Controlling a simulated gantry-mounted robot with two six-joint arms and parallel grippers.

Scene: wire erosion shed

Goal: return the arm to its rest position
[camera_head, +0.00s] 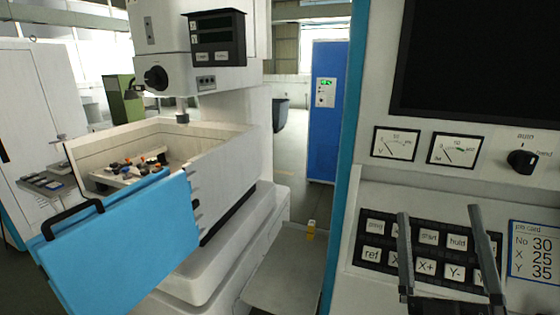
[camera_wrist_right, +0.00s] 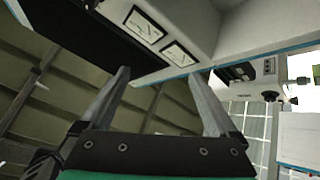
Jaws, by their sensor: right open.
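My right gripper (camera_head: 440,250) is at the lower right of the head view, in front of the control panel's key block. Its two dark fingers stand apart with nothing between them. In the right wrist view the same gripper (camera_wrist_right: 160,95) shows both fingers spread and empty, with the underside of the console beyond. The key block (camera_head: 428,238) has keys such as "ref", "start", "hold" and "X+", partly hidden behind the fingers. I cannot tell from these views whether the fingers touch the panel. My left gripper is not in view.
The console carries a dark screen (camera_head: 478,62), two meters (camera_head: 395,144), a rotary knob (camera_head: 522,160) and a job card (camera_head: 535,250). At left stands the white machine tank (camera_head: 225,165) with its blue door (camera_head: 130,245) swung open. A blue cabinet (camera_head: 328,110) stands behind.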

